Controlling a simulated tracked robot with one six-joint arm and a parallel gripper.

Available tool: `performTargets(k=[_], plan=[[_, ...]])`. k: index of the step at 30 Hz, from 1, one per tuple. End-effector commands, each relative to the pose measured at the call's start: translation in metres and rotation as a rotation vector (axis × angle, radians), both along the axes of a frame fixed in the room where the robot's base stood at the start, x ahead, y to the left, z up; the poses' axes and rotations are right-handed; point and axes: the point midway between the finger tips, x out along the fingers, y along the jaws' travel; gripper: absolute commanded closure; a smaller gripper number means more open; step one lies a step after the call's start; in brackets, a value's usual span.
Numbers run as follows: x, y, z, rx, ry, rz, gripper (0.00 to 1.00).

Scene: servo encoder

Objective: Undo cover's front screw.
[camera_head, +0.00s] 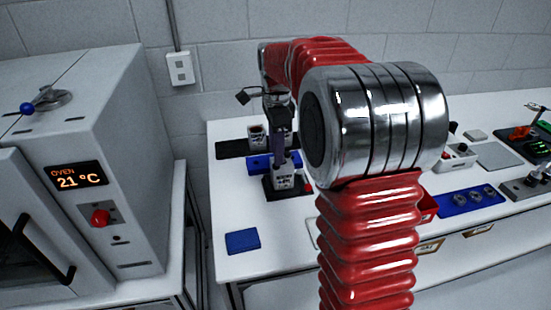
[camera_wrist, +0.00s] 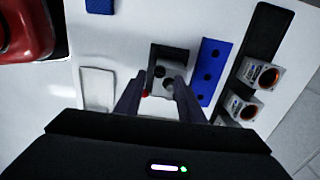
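A small servo unit (camera_head: 283,182) with a pale labelled body stands on a dark base at the left of the white bench. It also shows in the wrist view (camera_wrist: 167,77), between and just beyond my fingertips, with dark round spots on top. A small red part is beside it. I cannot make out the cover's front screw for certain. My gripper (camera_head: 281,150) points down over the unit; in the wrist view my gripper (camera_wrist: 158,84) has its two fingers apart, with no clear grip on anything. The fingers hide part of the unit.
A blue block with holes (camera_wrist: 209,73) stands close right of the unit, then a black strip (camera_wrist: 262,52) bearing two grey motors. A blue pad (camera_head: 242,240) lies near the bench's front left. An oven (camera_head: 75,180) stands left. My arm hides the bench middle.

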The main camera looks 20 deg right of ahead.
Motion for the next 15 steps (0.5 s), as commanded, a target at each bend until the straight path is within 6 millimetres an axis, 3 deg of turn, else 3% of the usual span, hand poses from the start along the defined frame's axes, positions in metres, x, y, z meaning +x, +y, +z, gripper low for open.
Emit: performTargets(k=[6, 15], plan=[[0.0, 0.0, -0.026, 0.0, 0.002, 0.0, 0.64], [0.0, 0.0, -0.033, 0.0, 0.0, 0.001, 0.64]])
